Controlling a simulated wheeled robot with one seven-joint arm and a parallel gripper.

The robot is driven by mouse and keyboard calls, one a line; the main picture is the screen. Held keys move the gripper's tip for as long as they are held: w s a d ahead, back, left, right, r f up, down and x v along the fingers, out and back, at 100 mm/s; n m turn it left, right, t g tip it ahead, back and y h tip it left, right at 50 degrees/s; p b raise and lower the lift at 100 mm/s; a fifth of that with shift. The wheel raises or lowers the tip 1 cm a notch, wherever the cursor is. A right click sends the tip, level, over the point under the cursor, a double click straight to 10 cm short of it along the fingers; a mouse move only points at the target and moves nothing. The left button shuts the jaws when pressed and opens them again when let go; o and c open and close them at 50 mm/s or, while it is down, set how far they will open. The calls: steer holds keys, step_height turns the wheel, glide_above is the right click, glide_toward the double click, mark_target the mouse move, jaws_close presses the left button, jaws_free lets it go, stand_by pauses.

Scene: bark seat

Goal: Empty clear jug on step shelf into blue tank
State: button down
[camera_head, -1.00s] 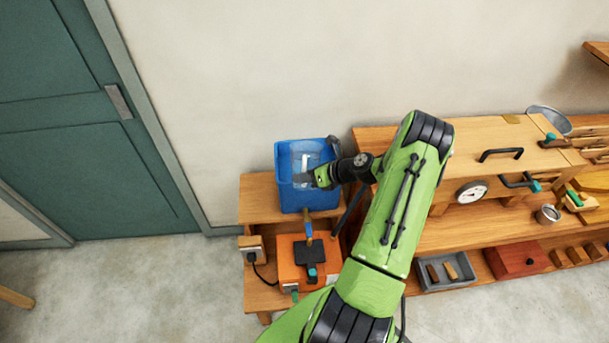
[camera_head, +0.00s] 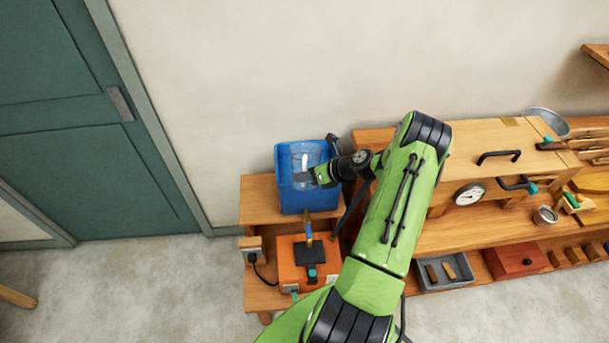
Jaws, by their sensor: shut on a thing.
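The blue tank (camera_head: 290,196) stands on the upper board of the wooden step shelf (camera_head: 257,198), against the wall. A clear jug (camera_head: 304,161) with a pale streak on it shows at the tank's mouth, over or inside the opening. I cannot tell its exact tilt or whether liquid is in it. My gripper (camera_head: 316,176) reaches in from the right over the tank's rim and is shut on the jug. The fingertips are small and partly lost against the tank.
An orange box (camera_head: 292,272) with a dark top sits on the lower step in front of the tank. A wooden bench (camera_head: 480,140) with tools and a gauge (camera_head: 469,194) fills the right.

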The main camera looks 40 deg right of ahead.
mark_target(304, 160)
steer(key=shift+w+d+r+p, duration=0.15)
steer(key=shift+w+r+p, duration=0.05)
steer(key=shift+r+p, duration=0.35)
steer(key=shift+w+d+r+m+g+y+p, duration=0.2)
steer(key=shift+r+m+g+y+p, duration=0.25)
steer(key=shift+r, duration=0.25)
steer(key=shift+w+d+r+m+g+y, duration=0.15)
steer(key=shift+w+d+r+g, duration=0.1)
steer(key=shift+r, duration=0.25)
steer(key=shift+w+d+r+m+g+y, duration=0.1)
steer(key=shift+r+g, duration=0.1)
steer(key=shift+r, duration=0.3)
steer(key=shift+m+g+y, duration=0.7)
steer(key=shift+m+g, duration=0.1)
steer(key=shift+g, duration=0.1)
steer(key=shift+w+d+r, duration=0.2)
steer(key=shift+r, duration=0.5)
steer(key=shift+w+d+r, duration=0.2)
steer(key=shift+d+r, duration=0.05)
steer(key=shift+r, duration=0.45)
steer(key=shift+w+d+r, duration=0.2)
steer(key=shift+r, duration=0.5)
steer(key=shift+r, duration=0.1)
steer(key=shift+w+d, duration=0.2)
